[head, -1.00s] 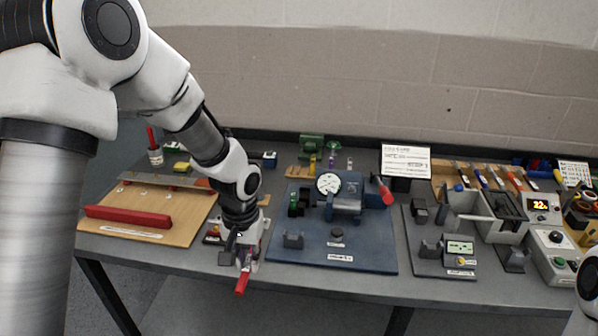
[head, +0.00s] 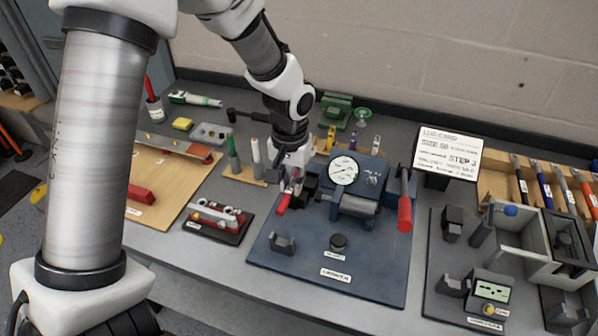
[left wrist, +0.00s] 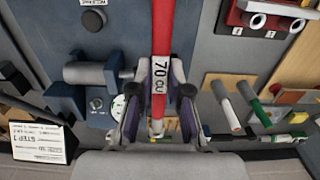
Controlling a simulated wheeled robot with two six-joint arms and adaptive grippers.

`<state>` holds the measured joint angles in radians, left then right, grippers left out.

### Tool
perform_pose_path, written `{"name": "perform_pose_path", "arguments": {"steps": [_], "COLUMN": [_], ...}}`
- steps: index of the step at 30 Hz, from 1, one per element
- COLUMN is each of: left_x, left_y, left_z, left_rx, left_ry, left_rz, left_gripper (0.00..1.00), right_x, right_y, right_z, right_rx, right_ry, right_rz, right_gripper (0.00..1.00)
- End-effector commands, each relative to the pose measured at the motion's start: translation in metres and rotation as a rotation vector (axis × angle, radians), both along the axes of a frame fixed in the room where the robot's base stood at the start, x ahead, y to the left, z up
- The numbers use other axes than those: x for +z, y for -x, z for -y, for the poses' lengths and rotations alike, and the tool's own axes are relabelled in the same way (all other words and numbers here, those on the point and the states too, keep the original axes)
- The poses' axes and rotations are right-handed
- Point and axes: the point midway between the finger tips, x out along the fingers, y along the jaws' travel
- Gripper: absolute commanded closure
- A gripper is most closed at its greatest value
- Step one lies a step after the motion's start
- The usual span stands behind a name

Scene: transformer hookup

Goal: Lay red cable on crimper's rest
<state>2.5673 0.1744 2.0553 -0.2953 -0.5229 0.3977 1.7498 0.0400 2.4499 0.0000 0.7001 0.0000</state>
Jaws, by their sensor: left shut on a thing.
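My left gripper (head: 290,180) is shut on the red cable (head: 283,203), over the left part of the crimper's blue base (head: 290,262). A notched grey block (head: 283,243), which looks like the rest, stands empty at the base's front left. The cable appears above and behind it, apart from it. My right gripper is out of view.
A black stand with red-and-white parts (head: 218,220) sits left of the crimper. Upright markers (head: 257,155) stand behind it. A black knob (head: 338,241) is on the blue base. A grey tester (head: 488,290) stands at right.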

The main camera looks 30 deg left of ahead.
Motion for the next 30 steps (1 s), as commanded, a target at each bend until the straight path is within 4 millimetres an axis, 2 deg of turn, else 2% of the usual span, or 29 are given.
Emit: {"name": "perform_pose_path", "arguments": {"steps": [7,30], "left_x": [0.003,-0.090], "left_y": [0.001,0.001], "left_z": [0.000,0.000], "left_rx": [-0.001,-0.001], "left_ry": [-0.002,-0.002], "left_rz": [0.000,0.001], "left_gripper": [1.00,1.00], "right_x": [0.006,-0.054], "right_y": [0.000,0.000], "right_z": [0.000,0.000], "right_rx": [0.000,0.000], "right_ry": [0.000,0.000], "right_rz": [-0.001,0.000], "right_gripper": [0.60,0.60]}}
